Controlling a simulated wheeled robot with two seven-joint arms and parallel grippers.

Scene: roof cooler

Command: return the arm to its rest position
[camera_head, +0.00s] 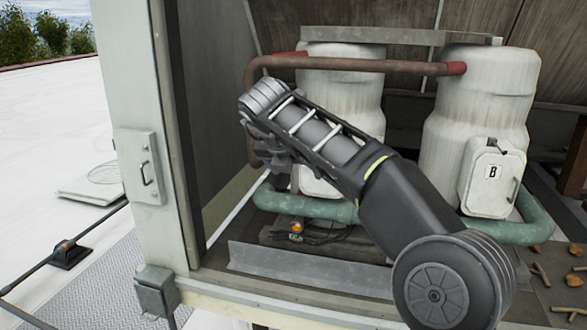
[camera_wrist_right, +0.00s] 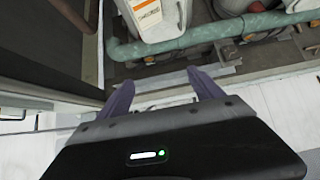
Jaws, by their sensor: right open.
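My right arm (camera_head: 330,145) reaches up and left across the cooler housing from the lower right. Its gripper (camera_head: 276,165) is partly hidden behind the wrist, in front of the left white tank (camera_head: 345,100). In the right wrist view the gripper (camera_wrist_right: 163,88) shows two purple-grey fingers spread apart with nothing between them. They point towards the housing's lower front edge and are open. My left gripper is not in view.
A second white tank (camera_head: 478,105) has a panel marked B. A brown pipe (camera_head: 370,65) and a green pipe (camera_head: 290,205) run by the tanks. The housing's post (camera_head: 135,90) stands left. Debris (camera_head: 573,281) lies right; open white roof (camera_head: 50,120) lies left.

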